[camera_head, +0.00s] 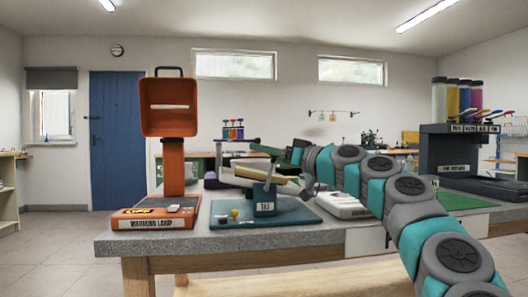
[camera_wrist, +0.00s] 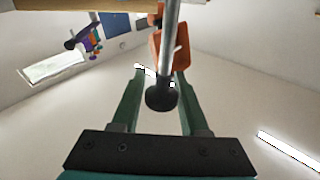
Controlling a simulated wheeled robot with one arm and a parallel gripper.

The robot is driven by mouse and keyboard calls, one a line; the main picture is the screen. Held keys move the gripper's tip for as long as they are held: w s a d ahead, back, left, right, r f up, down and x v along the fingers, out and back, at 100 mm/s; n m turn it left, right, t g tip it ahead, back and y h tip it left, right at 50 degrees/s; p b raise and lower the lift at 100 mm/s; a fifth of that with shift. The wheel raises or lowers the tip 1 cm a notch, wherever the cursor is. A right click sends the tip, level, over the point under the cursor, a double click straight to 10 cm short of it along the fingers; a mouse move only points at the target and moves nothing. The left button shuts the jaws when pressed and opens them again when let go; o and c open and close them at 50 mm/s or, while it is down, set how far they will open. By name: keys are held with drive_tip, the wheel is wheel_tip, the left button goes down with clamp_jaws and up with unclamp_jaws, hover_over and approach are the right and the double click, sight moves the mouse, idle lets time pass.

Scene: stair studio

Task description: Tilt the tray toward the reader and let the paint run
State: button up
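The tray (camera_head: 245,183), pale with a tan inside, sits tilted on a dark stand (camera_head: 265,197) on a teal base plate (camera_head: 290,218). My gripper (camera_head: 264,149) reaches in from the right, just above and behind the tray. In the wrist view its two green fingers (camera_wrist: 158,78) are apart. A metal rod (camera_wrist: 170,40) with a black knob (camera_wrist: 160,97) shows between them, with gaps on both sides. I cannot tell whether the knob lies within their grasp depth. A tan edge, perhaps the tray's, crosses the top of the wrist view. No running paint is visible.
An orange warming lamp (camera_head: 169,105) stands left of the tray on the grey table (camera_head: 250,240). A white labelled device (camera_head: 345,205) is to the right. A dark rack with colored tubes (camera_head: 447,150) stands farther right. Small bottles (camera_head: 233,130) stand behind the tray.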

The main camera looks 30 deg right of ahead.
drive_tip(key=o, duration=0.3)
drive_tip(key=v, duration=0.7)
drive_tip(key=shift+s+d, duration=0.2)
drive_tip(key=shift+s, duration=0.15)
drive_tip(key=shift+f, duration=0.15)
